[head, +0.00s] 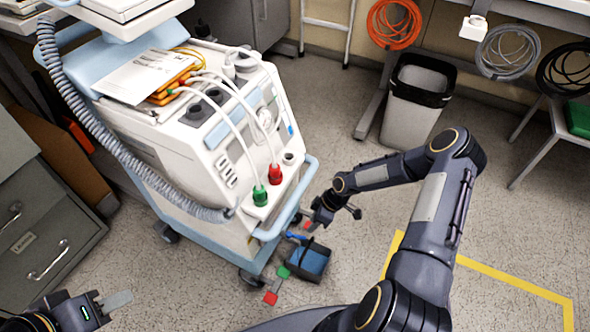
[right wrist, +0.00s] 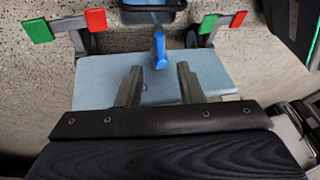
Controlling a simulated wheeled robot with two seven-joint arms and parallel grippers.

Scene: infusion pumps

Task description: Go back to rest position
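My right gripper (head: 318,218) is low in front of the white and pale-blue medical cart (head: 215,130). In the right wrist view its two fingers (right wrist: 158,78) are apart, with nothing clamped between them. A blue handle-like piece (right wrist: 160,48) shows just beyond and between the fingertips, over a pale-blue panel (right wrist: 205,80). I cannot tell whether the fingers touch anything. My left gripper (head: 112,302) is at the lower left edge of the head view, away from the cart.
A black bin with blue inside (head: 310,260) sits low by the cart, near red (head: 270,298) and green (head: 283,271) tabs. Grey drawers (head: 40,235) stand left, a waste bin (head: 415,105) at the back. Floor with yellow tape (head: 500,275) is open at right.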

